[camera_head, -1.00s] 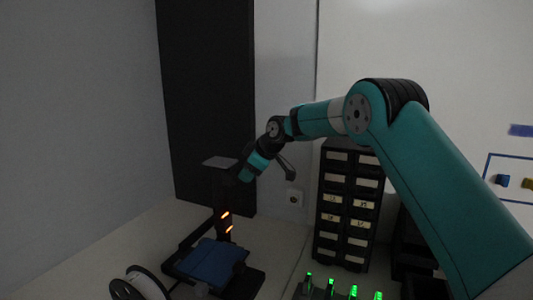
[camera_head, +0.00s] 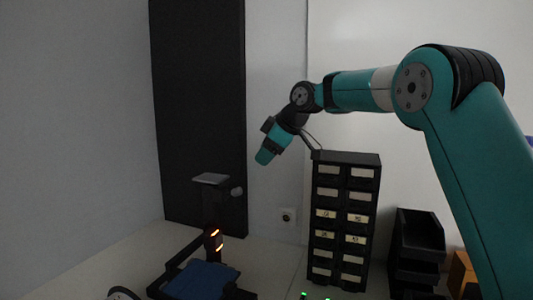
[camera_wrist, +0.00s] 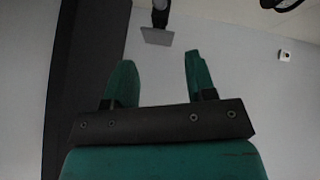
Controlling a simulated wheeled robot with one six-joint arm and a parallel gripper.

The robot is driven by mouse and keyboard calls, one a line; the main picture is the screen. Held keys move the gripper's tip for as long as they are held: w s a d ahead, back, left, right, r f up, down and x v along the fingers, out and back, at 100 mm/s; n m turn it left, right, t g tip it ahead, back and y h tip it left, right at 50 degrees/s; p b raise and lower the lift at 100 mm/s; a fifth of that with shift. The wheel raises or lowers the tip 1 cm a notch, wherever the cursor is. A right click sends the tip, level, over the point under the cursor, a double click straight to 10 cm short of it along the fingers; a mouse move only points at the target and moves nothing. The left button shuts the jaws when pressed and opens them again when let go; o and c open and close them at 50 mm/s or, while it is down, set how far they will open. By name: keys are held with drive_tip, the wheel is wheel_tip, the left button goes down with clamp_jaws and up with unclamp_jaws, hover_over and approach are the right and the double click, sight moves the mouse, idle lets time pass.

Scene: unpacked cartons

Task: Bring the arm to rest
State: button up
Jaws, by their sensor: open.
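My teal arm (camera_head: 458,150) reaches in from the right in the head view, bends at a raised elbow and runs left. My gripper (camera_head: 264,157) hangs at its end, tilted down and left, in the air in front of the grey wall. In the wrist view my gripper (camera_wrist: 160,75) shows two teal fingers set well apart, with nothing between them. It is open, empty and touches nothing that I can see.
A black drawer cabinet (camera_head: 343,222) stands below my forearm. A 3D printer (camera_head: 213,240) with a blue bed (camera_head: 203,281) is at the lower left. Black bins (camera_head: 418,236) stand right of the cabinet. A tall black panel (camera_head: 199,110) is behind. The air left of my gripper is clear.

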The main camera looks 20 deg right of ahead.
drive_tip(key=s+a+f+m+g, duration=0.15)
drive_tip(key=s+a, duration=0.35)
drive_tip(key=s, duration=0.6)
drive_tip(key=s+a+f+m+g, duration=0.1)
drive_tip(key=s+a+f+g, duration=0.3)
drive_tip(key=s, duration=0.7)
drive_tip(key=s+f+m, duration=0.1)
drive_tip(key=s+f, duration=0.2)
drive_tip(key=s, duration=0.7)
drive_tip(key=s+f+m, duration=0.2)
drive_tip(key=s+f, duration=0.2)
drive_tip(key=s, duration=0.6)
drive_tip(key=shift+a+g+h, duration=0.25)
drive_tip(key=shift+g+h, duration=0.05)
drive_tip(key=shift+g, duration=0.15)
